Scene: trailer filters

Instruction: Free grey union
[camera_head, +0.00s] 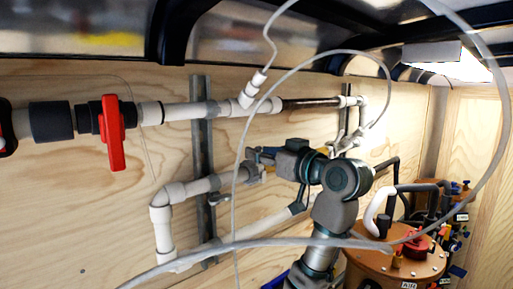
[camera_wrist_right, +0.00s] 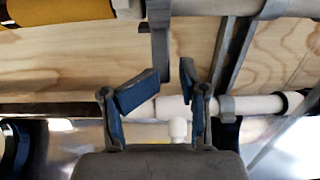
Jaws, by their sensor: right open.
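A grey fitting (camera_head: 254,174), which looks like the union, sits on the middle pipe run at the end of the white pipe. My right gripper (camera_head: 257,158) is beside it in the head view and partly covers that run. In the right wrist view my right gripper (camera_wrist_right: 172,74) is open, with nothing between its blue-padded fingers. I cannot tell whether a finger touches the pipe. My left gripper is out of view.
An upper white pipe (camera_head: 180,111) carries a red valve handle (camera_head: 113,132) and a dark grey collar (camera_head: 50,121). Metal struts (camera_head: 201,130) hold the pipes to the plywood wall. Clear hoses (camera_head: 300,242) loop across the front. Brown-topped canisters (camera_head: 400,265) stand at right.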

